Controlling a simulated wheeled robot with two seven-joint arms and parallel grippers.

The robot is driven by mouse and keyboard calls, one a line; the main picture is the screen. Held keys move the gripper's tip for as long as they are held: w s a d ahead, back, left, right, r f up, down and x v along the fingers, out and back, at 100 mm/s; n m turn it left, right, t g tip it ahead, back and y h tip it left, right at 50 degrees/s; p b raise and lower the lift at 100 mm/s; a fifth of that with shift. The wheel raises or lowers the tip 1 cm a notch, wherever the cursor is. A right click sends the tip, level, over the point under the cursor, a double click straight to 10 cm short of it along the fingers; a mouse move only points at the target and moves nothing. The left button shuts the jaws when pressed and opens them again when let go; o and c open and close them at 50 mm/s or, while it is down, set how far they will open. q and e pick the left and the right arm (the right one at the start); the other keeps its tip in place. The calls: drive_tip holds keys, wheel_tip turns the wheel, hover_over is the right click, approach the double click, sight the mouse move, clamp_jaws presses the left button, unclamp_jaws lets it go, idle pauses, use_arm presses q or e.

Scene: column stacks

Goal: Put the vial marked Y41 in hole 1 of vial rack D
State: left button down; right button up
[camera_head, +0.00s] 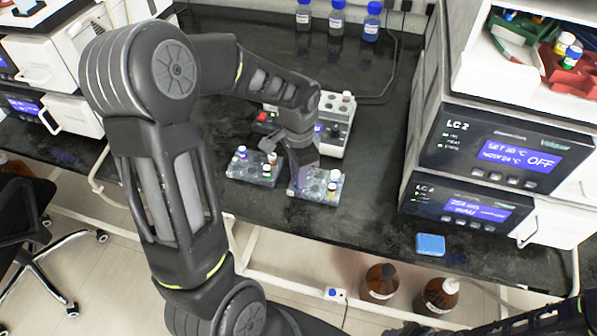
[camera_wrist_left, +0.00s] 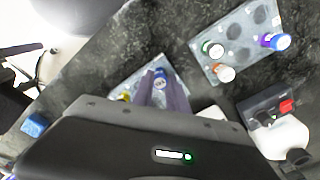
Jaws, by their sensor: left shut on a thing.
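My left gripper (camera_head: 303,165) points down over the right-hand clear vial rack (camera_head: 300,192). In the left wrist view, the left gripper (camera_wrist_left: 162,88) is shut on a blue-capped vial (camera_wrist_left: 160,73), above or in this rack (camera_wrist_left: 130,83); I cannot tell whether the vial is seated. The vial marks and rack letters are too small to read. My right gripper is out of view.
LC 2 instruments (camera_head: 500,160) rise at the right. A blue block (camera_head: 430,244) lies near the bench's front edge. Blue-capped bottles (camera_head: 337,18) stand at the back. Dark bench between is clear.

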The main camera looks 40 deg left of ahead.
use_arm(q)
drive_tip(key=shift+f, duration=0.25)
drive_tip(key=c, duration=0.9)
unclamp_jaws()
drive_tip(key=shift+r+p, duration=2.3)
drive_tip(key=shift+r, duration=0.75)
